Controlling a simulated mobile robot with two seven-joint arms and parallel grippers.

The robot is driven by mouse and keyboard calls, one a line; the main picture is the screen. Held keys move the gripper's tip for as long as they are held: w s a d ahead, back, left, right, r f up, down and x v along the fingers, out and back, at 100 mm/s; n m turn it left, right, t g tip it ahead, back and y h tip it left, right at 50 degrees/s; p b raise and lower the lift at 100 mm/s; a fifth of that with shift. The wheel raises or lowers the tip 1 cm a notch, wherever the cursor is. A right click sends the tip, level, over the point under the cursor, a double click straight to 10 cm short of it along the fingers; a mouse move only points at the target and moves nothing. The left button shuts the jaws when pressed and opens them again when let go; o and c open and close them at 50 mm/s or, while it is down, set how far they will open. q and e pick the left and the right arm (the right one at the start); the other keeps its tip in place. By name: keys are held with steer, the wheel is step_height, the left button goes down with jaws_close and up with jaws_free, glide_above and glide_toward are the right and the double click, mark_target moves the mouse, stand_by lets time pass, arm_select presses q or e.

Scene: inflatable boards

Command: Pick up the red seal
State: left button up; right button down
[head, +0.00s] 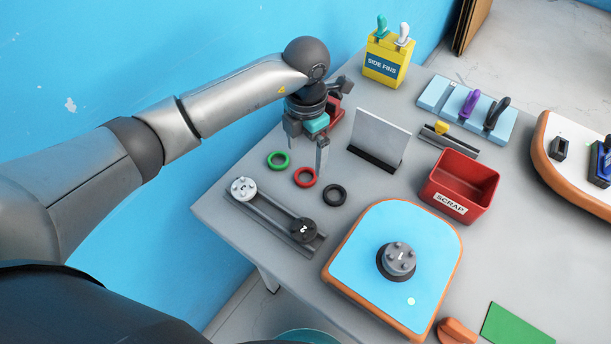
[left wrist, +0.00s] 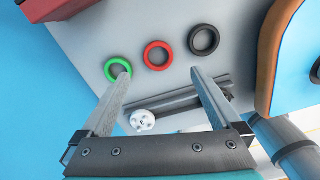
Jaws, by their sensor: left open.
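The red seal (head: 305,177) is a ring lying flat on the grey table, between a green ring (head: 278,160) and a black ring (head: 335,195). In the left wrist view the red seal (left wrist: 157,55) lies beyond the fingertips, sideways between them. My left gripper (head: 306,160) is open and empty above the table, just behind the seals in the head view. Its two fingers also show spread in the left wrist view (left wrist: 160,75). The left fingertip appears close to the green ring in that view. My right gripper is not in view.
A rail (head: 275,222) with a white knob and a black knob lies in front of the seals. A grey upright plate (head: 380,135), a red SCRAP bin (head: 460,183) and a blue board with orange edge (head: 372,250) stand to the right. A yellow SIDE FINS box (head: 385,60) stands behind.

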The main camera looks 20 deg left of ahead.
mark_target(305, 179)
arm_select(q)
steer(key=shift+w+a+f+b, duration=0.1)
steer(key=shift+f+b, duration=0.25)
steer(key=shift+f, duration=3.25)
steer(key=shift+c, duration=0.3)
steer(key=c, duration=1.3)
